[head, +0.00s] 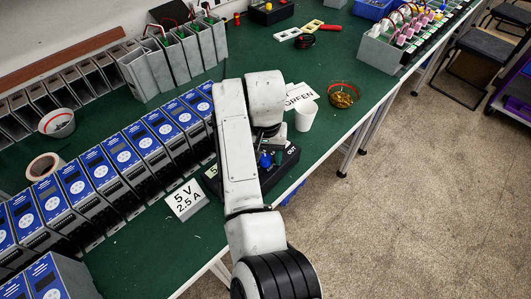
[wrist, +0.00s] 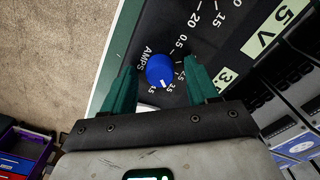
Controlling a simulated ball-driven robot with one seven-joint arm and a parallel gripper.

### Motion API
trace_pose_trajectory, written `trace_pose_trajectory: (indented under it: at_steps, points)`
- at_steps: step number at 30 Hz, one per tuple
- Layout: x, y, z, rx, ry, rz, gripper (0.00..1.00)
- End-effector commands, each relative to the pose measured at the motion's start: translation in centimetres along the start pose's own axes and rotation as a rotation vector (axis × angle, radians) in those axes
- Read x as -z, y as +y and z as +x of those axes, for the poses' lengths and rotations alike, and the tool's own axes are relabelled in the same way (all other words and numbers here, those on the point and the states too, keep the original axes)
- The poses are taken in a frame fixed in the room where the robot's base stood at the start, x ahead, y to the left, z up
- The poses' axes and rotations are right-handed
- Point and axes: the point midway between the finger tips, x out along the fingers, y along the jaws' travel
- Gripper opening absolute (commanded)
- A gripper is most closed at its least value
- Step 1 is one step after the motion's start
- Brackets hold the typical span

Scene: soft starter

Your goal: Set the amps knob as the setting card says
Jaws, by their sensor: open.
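The setting card (head: 187,199) stands on the green bench and reads "5 V 2.5 A". The blue amps knob (wrist: 160,69) is on a black panel (wrist: 222,32) beside the word AMPS. Its white pointer faces the bottom of the picture, slightly right, toward small numbers that are partly hard to read. My gripper (wrist: 160,65) is open, with one teal finger on each side of the knob and gaps between. In the head view, the blue knob (head: 265,160) shows beside my arm on the black box (head: 284,166); my arm hides part of the box.
A white cup (head: 305,116) and a bowl of brass parts (head: 343,95) stand behind the box. A row of blue-faced units (head: 122,157) runs along the left. The bench's front edge (head: 330,143) is close to the box.

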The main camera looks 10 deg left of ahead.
Motion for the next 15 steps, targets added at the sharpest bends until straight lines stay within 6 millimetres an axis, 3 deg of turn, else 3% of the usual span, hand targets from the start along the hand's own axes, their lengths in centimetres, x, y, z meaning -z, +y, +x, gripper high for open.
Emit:
trace_pose_trajectory:
  at_steps: [8,15]
  points:
    - [0.01,-0.01,0.19,0.001,0.001,0.000,0.59]
    - [0.01,-0.01,0.16,0.000,0.001,0.000,0.38]
